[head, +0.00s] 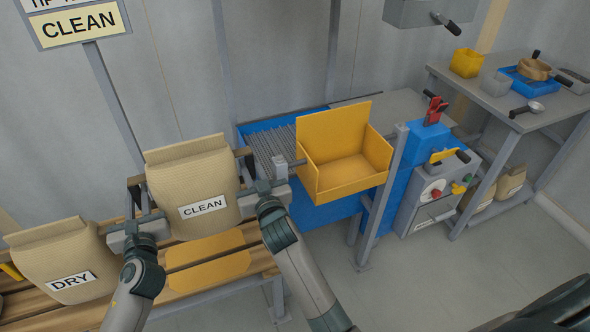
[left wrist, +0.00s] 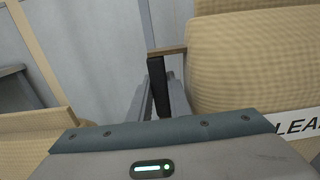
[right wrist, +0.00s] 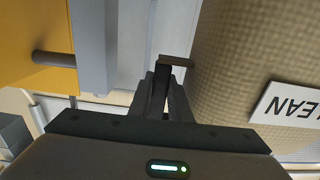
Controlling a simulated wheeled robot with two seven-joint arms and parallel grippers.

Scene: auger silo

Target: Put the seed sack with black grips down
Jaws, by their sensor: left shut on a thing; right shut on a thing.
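The seed sack (head: 190,185) is tan with a CLEAN label and black grips on its sides. It is upright above the slatted wooden bench, over a yellow patch (head: 207,262); I cannot tell whether its base touches. My left gripper (head: 137,207) is shut on the left black grip, seen in the left wrist view (left wrist: 156,85). My right gripper (head: 262,178) is shut on the right black grip, seen in the right wrist view (right wrist: 161,85). The sack's side and label also show in both wrist views (left wrist: 250,60) (right wrist: 240,60).
A DRY sack (head: 60,262) stands on the bench at the left. A yellow hopper (head: 350,180) over a blue auger trough (head: 315,215) is close on the right. A control box (head: 432,195) and a side table (head: 500,95) with tools stand further right. A CLEAN sign (head: 80,25) hangs behind.

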